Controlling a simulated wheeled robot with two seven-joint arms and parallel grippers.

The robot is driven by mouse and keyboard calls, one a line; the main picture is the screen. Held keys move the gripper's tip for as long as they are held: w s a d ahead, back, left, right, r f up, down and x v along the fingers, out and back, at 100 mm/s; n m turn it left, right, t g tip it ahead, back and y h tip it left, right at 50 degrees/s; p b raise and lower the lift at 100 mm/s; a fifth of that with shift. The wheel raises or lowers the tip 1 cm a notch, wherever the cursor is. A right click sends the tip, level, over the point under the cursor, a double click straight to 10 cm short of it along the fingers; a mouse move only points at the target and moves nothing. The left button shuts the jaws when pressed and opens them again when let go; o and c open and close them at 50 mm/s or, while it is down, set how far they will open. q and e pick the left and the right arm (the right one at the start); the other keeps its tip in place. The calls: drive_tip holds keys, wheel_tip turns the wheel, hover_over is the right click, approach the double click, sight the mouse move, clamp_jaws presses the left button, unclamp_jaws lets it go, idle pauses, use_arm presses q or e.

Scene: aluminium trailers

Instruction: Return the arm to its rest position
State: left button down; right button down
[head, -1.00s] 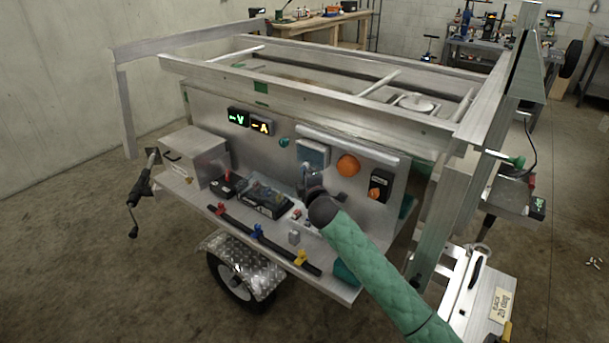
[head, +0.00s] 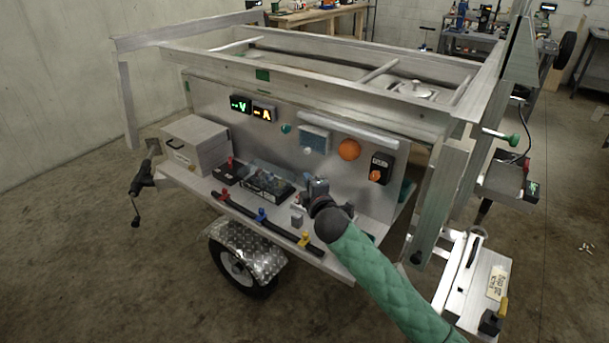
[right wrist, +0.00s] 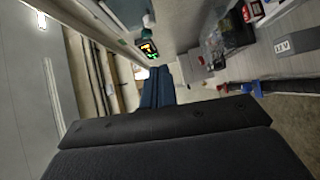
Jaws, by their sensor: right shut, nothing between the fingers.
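My right arm (head: 385,275) in its green quilted sleeve comes in from the bottom right of the head view. Its gripper (head: 314,185) is over the trailer's shelf, in front of the upright panel and mostly hidden by the wrist. In the right wrist view the dark fingers (right wrist: 158,88) lie together with nothing between them. The aluminium trailer (head: 350,95) fills the middle of the head view. My left gripper does not show.
The shelf carries a grey box (head: 197,147), a black battery-like unit (head: 266,182) and a rail with coloured clips (head: 262,218). The panel holds displays (head: 252,108), an orange round part (head: 349,150) and a rotary switch (head: 380,168). Open floor lies left.

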drive_tip(key=s+d+f+m+g+h, duration=0.2)
drive_tip(key=s+d+m+g+h, duration=0.35)
drive_tip(key=s+m, duration=0.6)
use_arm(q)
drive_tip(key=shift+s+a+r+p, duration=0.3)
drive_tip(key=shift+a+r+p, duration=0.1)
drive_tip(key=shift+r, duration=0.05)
use_arm(e)
drive_tip(key=s+d+f+m+g+y, duration=0.1)
drive_tip(key=s+f+m+g, duration=0.1)
drive_tip(key=s+f, duration=0.5)
drive_tip(key=s+d+f+m+g+y, duration=0.1)
drive_tip(key=s+f+g, duration=0.3)
drive_tip(key=s, duration=1.5)
drive_tip(key=s+d+f+m+g+y, duration=0.1)
drive_tip(key=s+d+f+m+g, duration=0.1)
drive_tip(key=s+f, duration=1)
drive_tip(key=shift+s+m+g, duration=0.4)
drive_tip(key=shift+m+g, duration=0.25)
